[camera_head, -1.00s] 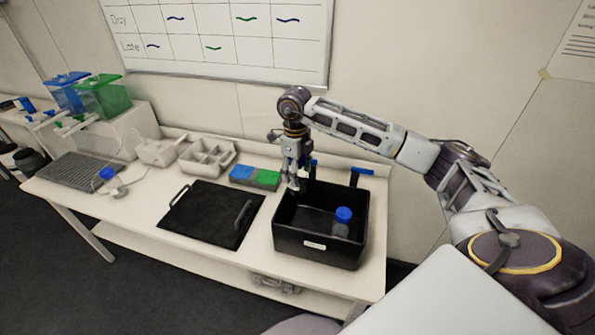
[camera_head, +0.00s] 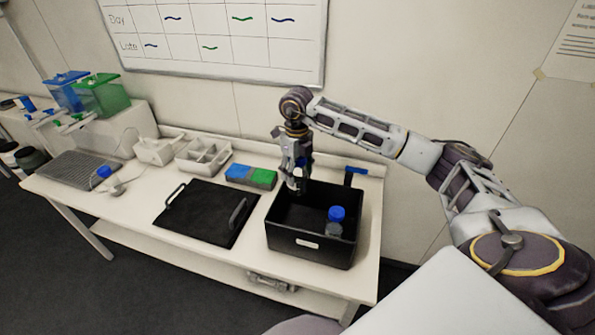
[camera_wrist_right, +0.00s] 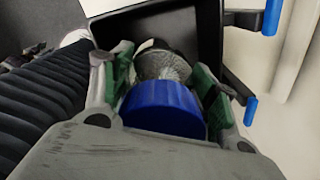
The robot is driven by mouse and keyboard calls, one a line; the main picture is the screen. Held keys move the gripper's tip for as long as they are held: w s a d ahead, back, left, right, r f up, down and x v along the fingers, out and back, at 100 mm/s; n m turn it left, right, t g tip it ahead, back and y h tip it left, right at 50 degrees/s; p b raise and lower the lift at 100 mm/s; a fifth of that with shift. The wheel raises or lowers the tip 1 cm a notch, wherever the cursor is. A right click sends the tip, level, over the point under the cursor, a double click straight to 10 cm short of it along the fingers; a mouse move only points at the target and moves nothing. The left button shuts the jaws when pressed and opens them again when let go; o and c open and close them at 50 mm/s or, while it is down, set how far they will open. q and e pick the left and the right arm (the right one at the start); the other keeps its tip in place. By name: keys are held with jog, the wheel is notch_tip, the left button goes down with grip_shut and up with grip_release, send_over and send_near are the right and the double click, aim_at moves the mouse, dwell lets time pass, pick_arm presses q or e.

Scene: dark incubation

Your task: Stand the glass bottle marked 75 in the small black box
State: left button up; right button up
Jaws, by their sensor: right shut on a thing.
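The small black box (camera_head: 309,245) stands open at the right end of the bench. A bottle with a blue cap (camera_head: 336,214) stands upright inside it, towards the front right. My right gripper (camera_head: 296,186) is at the box's back left part. In the right wrist view it is shut on a glass bottle by its blue cap (camera_wrist_right: 163,108), between green finger pads. The bottle's clear body (camera_wrist_right: 164,66) points away from the wrist, over the box's dark interior. No marking is readable. Whether the held bottle touches the box floor is hidden. My left gripper is not in view.
A black tray with handles (camera_head: 205,213) lies left of the box. Blue and green blocks (camera_head: 250,176) and a white divided holder (camera_head: 203,157) stand behind it. Another blue cap (camera_head: 104,172) is far left. A blue-tipped black arm (camera_head: 355,172) rises behind the box.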

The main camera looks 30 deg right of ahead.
aim_at(297, 189)
jog(key=shift+m, duration=0.4)
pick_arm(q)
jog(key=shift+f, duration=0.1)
pick_arm(e)
jog(key=shift+f, duration=0.15)
jog(key=shift+f+b, duration=2.3)
jog(key=shift+f, duration=1.75)
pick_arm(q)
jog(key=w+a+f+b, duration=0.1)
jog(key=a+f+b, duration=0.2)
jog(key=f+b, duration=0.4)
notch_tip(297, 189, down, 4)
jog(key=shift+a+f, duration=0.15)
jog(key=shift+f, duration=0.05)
pick_arm(e)
notch_tip(297, 189, down, 10)
jog(key=shift+f, duration=0.15)
pick_arm(q)
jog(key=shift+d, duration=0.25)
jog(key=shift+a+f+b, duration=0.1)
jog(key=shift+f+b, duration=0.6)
jog(key=shift+b, duration=0.05)
pick_arm(e)
jog(key=shift+f, duration=1)
